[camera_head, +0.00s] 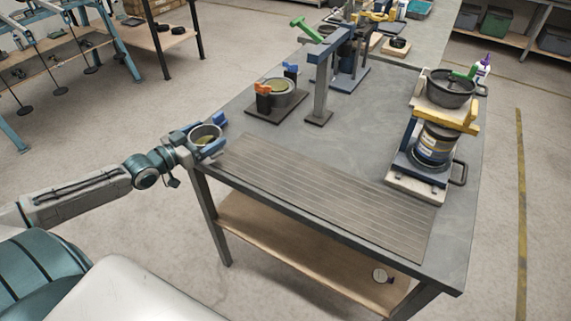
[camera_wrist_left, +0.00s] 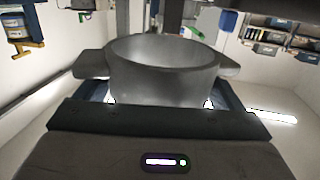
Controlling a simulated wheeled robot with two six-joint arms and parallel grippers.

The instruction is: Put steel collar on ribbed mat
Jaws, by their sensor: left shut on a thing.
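The steel collar (camera_head: 206,131), a short grey ring, is between the blue-tipped fingers of my left gripper (camera_head: 213,135), by the table's left edge. My left gripper is shut on it. In the left wrist view the collar (camera_wrist_left: 165,78) is upright, with its open rim up and a tab on each side. The ribbed mat (camera_head: 330,195) lies flat along the table's near side, with nothing on it. The collar is just off the mat's left end; its height over the table is hard to tell. My right gripper is not in view.
At right, a yellow-and-blue press holds a tin (camera_head: 432,147) under a black pot (camera_head: 450,88). Bare grey table lies between.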

